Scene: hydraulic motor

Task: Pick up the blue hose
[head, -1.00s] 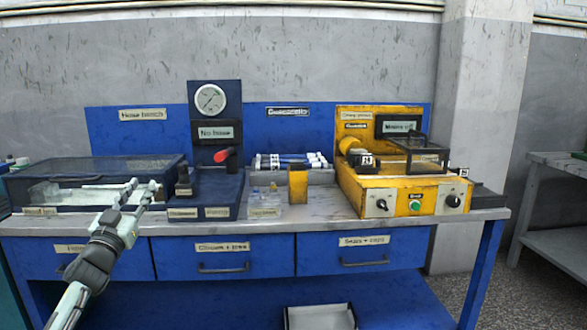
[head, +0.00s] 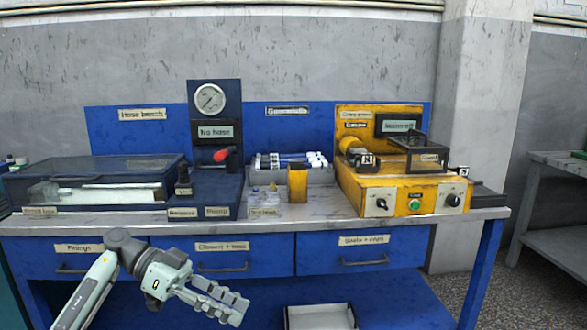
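Several thin hoses with white ends lie side by side on a grey rack (head: 300,177) at the back middle of the bench. A blue hose (head: 291,160) shows among them, with blue along its middle. My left gripper (head: 238,308) is in front of the drawers, below the bench top and well to the lower left of the rack. Its two fingers point right, look apart and hold nothing. My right gripper is out of view.
A blue gauge stand with a red-knobbed lever (head: 222,155) stands left of the rack. A yellow block (head: 298,184) and small clear containers (head: 264,203) sit before it. A yellow machine (head: 400,190) stands right, a clear-lidded case (head: 100,180) left.

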